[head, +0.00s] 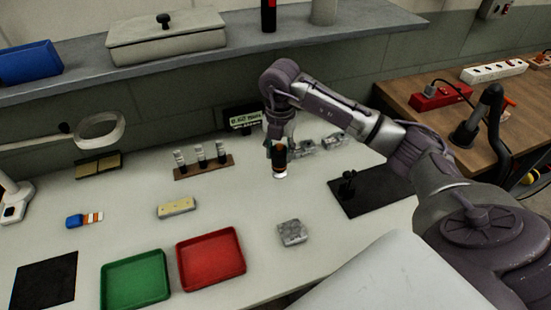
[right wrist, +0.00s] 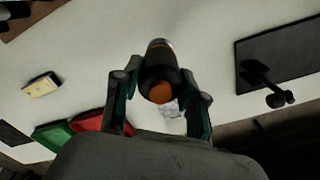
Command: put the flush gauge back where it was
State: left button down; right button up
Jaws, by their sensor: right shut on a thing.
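My right gripper (head: 277,148) is shut on a short dark cylinder with an orange band and a pale lower end, which I take for the flush gauge (head: 279,164). It is held roughly upright, apparently above the white bench. In the right wrist view the gauge (right wrist: 158,62) sits between the two fingers of the gripper (right wrist: 160,90), its orange end facing the camera. A black mat (head: 376,205) with a small black stand (head: 348,184) lies to the right of the gauge. My left gripper is in neither view.
A brown rack (head: 205,171) with several small cylinders stands left of the gripper. Clear parts (head: 303,146) lie just behind it. A grey block (head: 292,232), red tray (head: 211,260), green tray (head: 135,281) and yellowish block (head: 176,208) are nearer. Bench between rack and block is clear.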

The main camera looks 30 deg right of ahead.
aim_at(276, 162)
jog(key=shift+w+a+f, duration=0.25)
jog(key=shift+w+f, duration=0.1)
jog(key=shift+w, duration=0.25)
notch_tip(276, 162, down, 4)
jog(key=shift+r+p, duration=0.1)
jog(key=shift+p, duration=0.5)
jog(key=shift+f, duration=0.25)
jog(key=o, duration=1.1)
jog(key=shift+o, duration=0.2)
